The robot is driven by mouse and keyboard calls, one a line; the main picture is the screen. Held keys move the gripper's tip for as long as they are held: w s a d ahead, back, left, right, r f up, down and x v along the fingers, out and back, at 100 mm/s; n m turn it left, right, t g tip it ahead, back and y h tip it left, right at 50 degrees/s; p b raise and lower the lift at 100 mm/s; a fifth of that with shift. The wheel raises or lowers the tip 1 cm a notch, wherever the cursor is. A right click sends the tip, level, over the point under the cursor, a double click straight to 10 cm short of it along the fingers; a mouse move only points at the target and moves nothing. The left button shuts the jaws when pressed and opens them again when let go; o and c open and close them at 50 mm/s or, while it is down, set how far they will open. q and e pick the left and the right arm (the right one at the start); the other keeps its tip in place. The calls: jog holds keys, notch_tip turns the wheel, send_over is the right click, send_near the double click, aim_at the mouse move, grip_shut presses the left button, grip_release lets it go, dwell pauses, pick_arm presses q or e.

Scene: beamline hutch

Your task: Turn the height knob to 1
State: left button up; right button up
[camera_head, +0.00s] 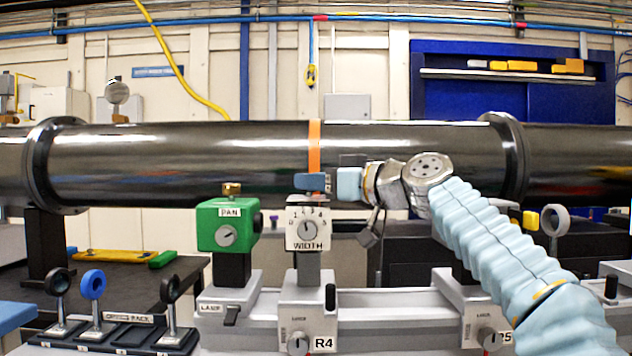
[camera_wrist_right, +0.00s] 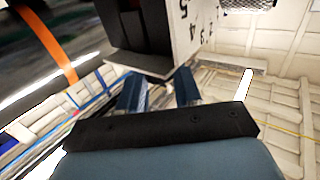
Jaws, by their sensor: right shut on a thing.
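A pale box (camera_head: 308,215) marked WIDTH stands on a post at the middle, with a round dial and a scale of numbers on its front. I cannot read the pointer surely. No label reading HEIGHT shows. My right gripper (camera_head: 312,182) reaches in from the right, its blue fingers just over the box's top. In the right wrist view, its two fingers (camera_wrist_right: 160,92) stand at the box's dark face, beside the numbered face (camera_wrist_right: 184,28). It is shut on a small part at the box top, mostly hidden by the fingers. My left gripper is not in view.
A green PAN box (camera_head: 212,238) with a brass knob stands just left of the WIDTH box. A dark beam pipe (camera_head: 190,160) runs across behind. Optics stand in a rack (camera_head: 115,338) at lower left. A padlock-like tag (camera_head: 370,236) hangs below my right wrist.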

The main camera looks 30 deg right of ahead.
jog(key=shift+d+n+g+y, duration=0.1)
jog(key=shift+n+g+y, duration=0.4)
jog(key=shift+n+y, duration=0.4)
jog(key=o, duration=1)
jog(key=shift+o, duration=0.2)
jog(key=shift+s+d+b, duration=0.15)
jog(key=shift+s+b, duration=0.1)
jog(key=shift+b, duration=0.15)
jog(key=b+v, duration=0.3)
jog(key=v, duration=1)
jog(key=shift+d+f, duration=0.1)
